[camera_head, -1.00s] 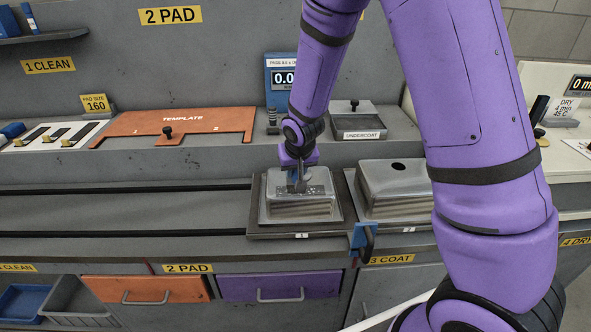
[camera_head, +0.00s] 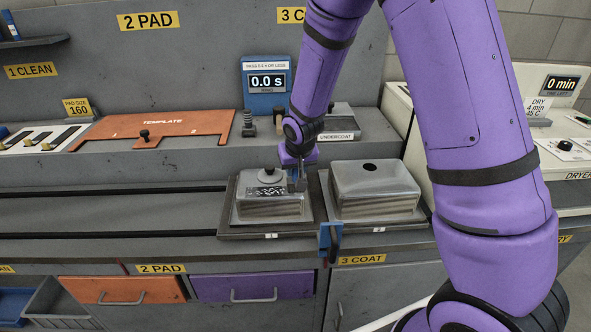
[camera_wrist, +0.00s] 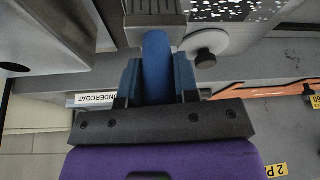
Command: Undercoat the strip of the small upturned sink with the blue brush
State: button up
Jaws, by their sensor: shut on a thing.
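The small upturned sink (camera_head: 270,208) lies on the left rack, with a round disc with a dark knob (camera_head: 268,176) on top. A dark, white-speckled strip (camera_head: 268,192) runs along its top; it also shows at the upper right of the wrist view (camera_wrist: 240,9). My gripper (camera_head: 297,178) is at the right end of that sink's top. It is shut on the blue brush (camera_wrist: 157,68), whose grey head (camera_wrist: 153,22) points away from the jaws beside the strip. Whether the bristles touch the sink cannot be told.
A larger upturned sink (camera_head: 375,187) with a dark hole stands close on the right. The undercoat tray (camera_head: 345,122), partly hidden by my arm, is behind. An orange template (camera_head: 165,125) lies on the back ledge. Bare rails (camera_head: 110,212) run left.

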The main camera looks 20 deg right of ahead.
jog(key=shift+w+a+r, duration=0.15)
jog(key=shift+a+r, duration=0.05)
jog(key=shift+r, duration=3.7)
